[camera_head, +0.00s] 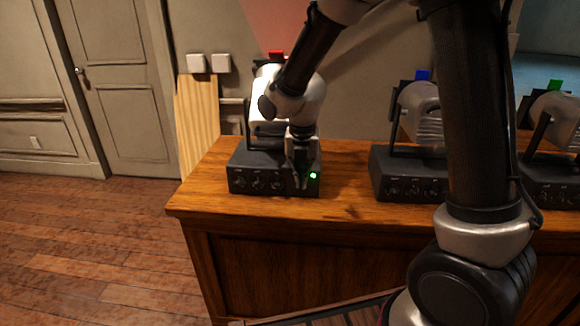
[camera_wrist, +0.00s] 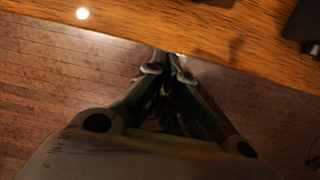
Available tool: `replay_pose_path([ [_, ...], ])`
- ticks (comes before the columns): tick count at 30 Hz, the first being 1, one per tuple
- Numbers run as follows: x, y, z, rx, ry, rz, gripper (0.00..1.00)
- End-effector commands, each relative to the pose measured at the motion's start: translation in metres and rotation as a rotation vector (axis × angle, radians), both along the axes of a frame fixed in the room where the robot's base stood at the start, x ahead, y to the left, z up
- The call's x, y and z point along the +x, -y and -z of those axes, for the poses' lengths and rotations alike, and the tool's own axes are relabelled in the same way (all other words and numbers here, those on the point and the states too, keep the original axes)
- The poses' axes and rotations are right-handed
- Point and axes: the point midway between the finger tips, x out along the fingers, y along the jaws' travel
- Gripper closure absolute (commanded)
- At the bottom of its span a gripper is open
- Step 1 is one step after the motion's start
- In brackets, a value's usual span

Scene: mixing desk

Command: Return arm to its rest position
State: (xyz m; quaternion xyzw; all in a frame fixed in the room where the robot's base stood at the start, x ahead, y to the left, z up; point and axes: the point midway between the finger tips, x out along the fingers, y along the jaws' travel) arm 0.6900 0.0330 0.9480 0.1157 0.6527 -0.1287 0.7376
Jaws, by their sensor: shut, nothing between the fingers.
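My gripper (camera_head: 301,178) is shut and empty. In the head view it is in front of the right end of the left black control box (camera_head: 257,180), close to a lit green light (camera_head: 313,176). I cannot tell whether it touches the box. In the wrist view my gripper (camera_wrist: 167,62) points toward the front edge of the wooden desk (camera_wrist: 130,24), with its fingers together. My arm reaches across the head view and hides part of the desk and of the lamp-like device above the left box.
A middle box (camera_head: 396,187) with a blue tag (camera_head: 423,75) and a right box (camera_head: 548,195) with a green tag (camera_head: 555,85) stand on the desk (camera_head: 345,207). A red tag (camera_head: 276,54) tops the left device. Open wooden floor (camera_head: 90,240) lies left, before a closed door (camera_head: 130,90).

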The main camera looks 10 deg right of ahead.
Motion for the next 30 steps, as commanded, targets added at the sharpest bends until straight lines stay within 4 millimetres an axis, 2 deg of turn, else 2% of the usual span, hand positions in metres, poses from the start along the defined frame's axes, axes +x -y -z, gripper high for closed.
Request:
replay_pose_path([
  [2,-0.001,0.001,0.0,0.006,-0.001,0.088,1.0],
  [5,-0.009,0.005,0.002,0.015,-0.018,0.326,1.0],
  [8,-0.032,0.015,0.008,-0.001,-0.056,0.676,1.0],
  [10,-0.05,0.024,0.0,-0.005,-0.058,0.944,1.0],
  [14,-0.084,0.053,-0.033,0.024,-0.03,1.48,1.0],
  [18,-0.129,0.095,-0.079,0.115,0.011,2.075,1.0],
  [21,-0.161,0.121,-0.106,0.211,0.028,2.389,1.0],
  [24,-0.19,0.142,-0.127,0.331,0.035,2.587,1.0],
  [27,-0.21,0.158,-0.143,0.46,0.05,2.653,1.0],
  [30,-0.222,0.169,-0.157,0.581,0.075,2.684,1.0],
])
